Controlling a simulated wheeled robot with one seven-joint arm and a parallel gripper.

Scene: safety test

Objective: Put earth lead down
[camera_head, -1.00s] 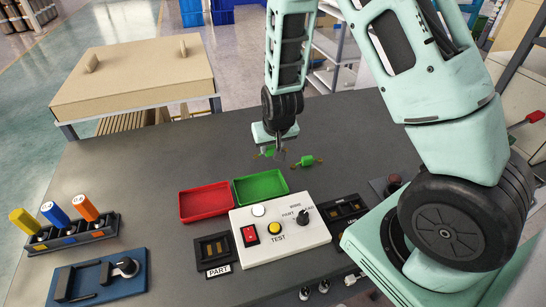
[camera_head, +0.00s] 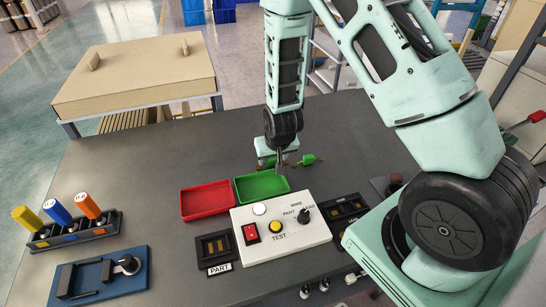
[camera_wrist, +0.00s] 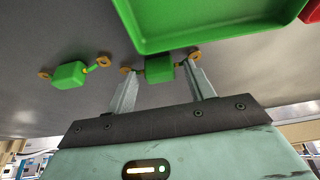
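Two green blocks with brass rings at their ends are in view. I cannot tell by looks which is the earth lead. One block (camera_wrist: 70,75) lies on the bench; it also shows right of my gripper in the head view (camera_head: 308,160). The other block (camera_wrist: 160,68) is between the tips of my gripper (camera_wrist: 162,76), its rings beside the fingertips. The fingers are apart; I cannot tell whether they press on the block or whether it touches the bench. In the head view my gripper (camera_head: 278,167) is just behind the green tray (camera_head: 262,184), and the arm's end partly hides this block.
A red tray (camera_head: 206,200) sits left of the green one. In front stands a white test box (camera_head: 290,250) with switch and knob. Black slotted holders flank it, the left one (camera_head: 217,268) marked PART. Coloured-handled tools (camera_head: 58,231) stand at left. The back-left bench is clear.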

